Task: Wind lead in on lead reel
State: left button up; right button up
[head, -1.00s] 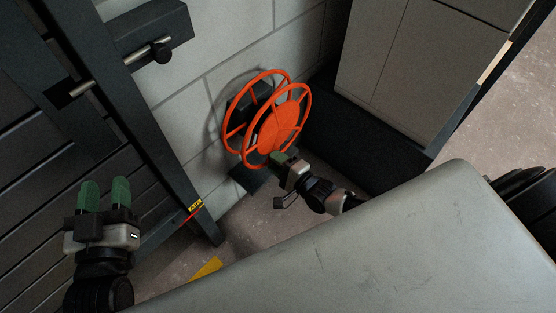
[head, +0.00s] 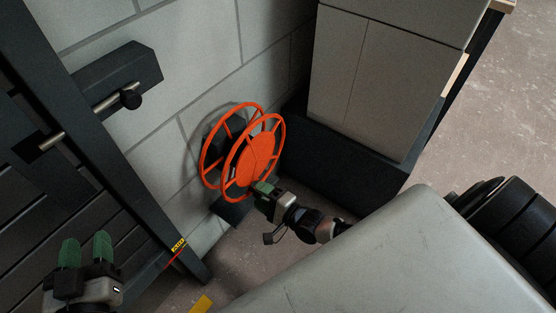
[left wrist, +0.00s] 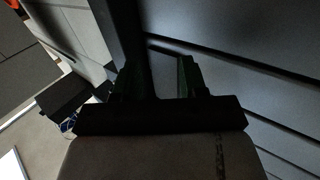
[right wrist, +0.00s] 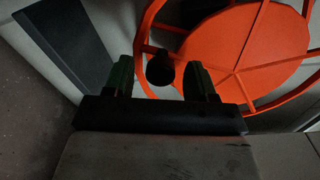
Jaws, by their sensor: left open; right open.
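The orange lead reel (head: 254,160) is mounted low on the block wall, with two spoked rims and a solid orange disc on its front. It fills much of the right wrist view (right wrist: 250,50). A dark round knob (right wrist: 160,68) shows there between my right gripper's fingers, in front of the reel's rim. My right gripper (head: 264,188) is open at the lower front edge of the reel; I cannot tell whether it touches the knob. My left gripper (head: 84,252) is open and empty at the lower left, apart from the reel. I cannot make out a lead on the reel.
A dark post (head: 100,150) and a wall bracket with a bolt (head: 118,78) stand left of the reel. A pale cabinet (head: 385,80) on a dark plinth stands to the right. A yellow strip (head: 201,304) lies on the floor.

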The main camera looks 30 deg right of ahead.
pick_arm(q)
jog(key=f+g, duration=0.1)
jog(key=s+a+f+g+y+p, duration=0.1)
jog(key=f+g, duration=0.1)
jog(key=s+f+g, duration=0.1)
jog(key=f, duration=0.1)
jog(key=shift+s+a+g+y+p, duration=0.1)
jog(key=shift+a+g+y+p, duration=0.2)
jog(key=shift+g+y, duration=0.1)
pick_arm(e)
jog(key=v, duration=0.9)
